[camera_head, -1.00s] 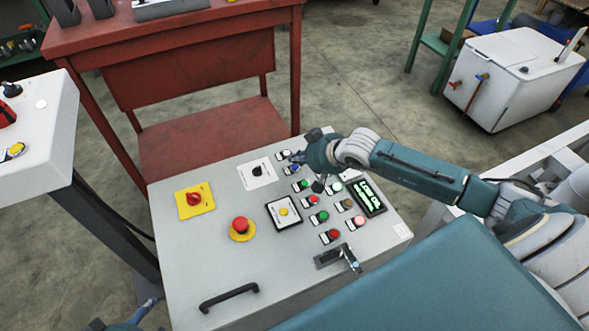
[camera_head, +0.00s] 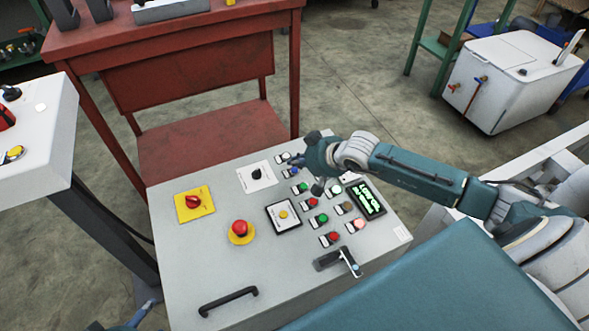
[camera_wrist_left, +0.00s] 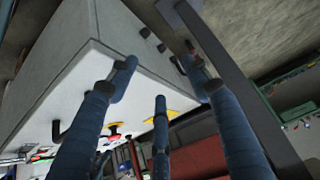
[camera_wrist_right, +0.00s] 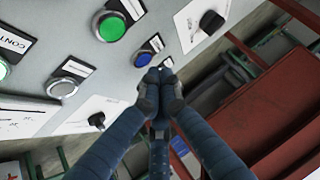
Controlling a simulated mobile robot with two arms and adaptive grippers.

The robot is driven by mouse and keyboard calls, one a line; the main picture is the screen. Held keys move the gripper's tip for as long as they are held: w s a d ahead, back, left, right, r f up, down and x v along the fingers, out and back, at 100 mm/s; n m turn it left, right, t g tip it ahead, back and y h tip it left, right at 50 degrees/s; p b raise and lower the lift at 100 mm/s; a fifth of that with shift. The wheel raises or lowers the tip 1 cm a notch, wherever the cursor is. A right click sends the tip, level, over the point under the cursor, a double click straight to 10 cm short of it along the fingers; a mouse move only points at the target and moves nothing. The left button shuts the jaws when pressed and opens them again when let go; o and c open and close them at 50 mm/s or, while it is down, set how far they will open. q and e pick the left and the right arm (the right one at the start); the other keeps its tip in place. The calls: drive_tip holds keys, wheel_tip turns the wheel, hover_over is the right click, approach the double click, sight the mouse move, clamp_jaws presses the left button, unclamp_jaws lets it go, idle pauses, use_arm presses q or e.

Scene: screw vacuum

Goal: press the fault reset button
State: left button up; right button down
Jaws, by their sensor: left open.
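The grey control panel (camera_head: 187,247) carries rows of coloured push buttons. The blue button (camera_head: 294,172) and a white button (camera_head: 285,157) are near its top edge. I cannot read which button is labelled fault reset. My right gripper (camera_head: 298,160) hovers at these two buttons, its fingers closed together. In the right wrist view, its fingertips (camera_wrist_right: 160,76) are just beside the blue button (camera_wrist_right: 143,59) and hide part of what lies behind; contact is unclear. My left gripper (camera_wrist_left: 158,82) is open and empty below the panel's handle side.
The panel also holds a red emergency stop (camera_head: 239,228), a yellow-plated rotary switch (camera_head: 194,202), a lit display (camera_head: 366,198) and a black handle (camera_head: 228,298). A red table (camera_head: 210,150) stands behind. A white console (camera_head: 38,130) is at the left.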

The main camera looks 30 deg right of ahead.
use_arm(q)
drive_tip(key=shift+w, duration=0.1)
idle(0.5)
use_arm(e)
drive_tip(key=shift+f+b, duration=0.25)
drive_tip(key=shift+b, duration=0.15)
drive_tip(key=shift+f, duration=0.1)
use_arm(q)
drive_tip(key=w+d+r+t, duration=0.2)
drive_tip(key=w+r+t, duration=0.1)
drive_tip(key=w, duration=0.3)
drive_tip(key=shift+r+h, duration=0.4)
drive_tip(key=shift+r, duration=0.25)
drive_tip(key=shift+w+d+r+t+b, duration=0.35)
drive_tip(key=shift+w+r+t+b, duration=0.1)
drive_tip(key=shift+w+r+t, duration=0.2)
use_arm(e)
drive_tip(key=shift+f, duration=0.25)
idle(1.1)
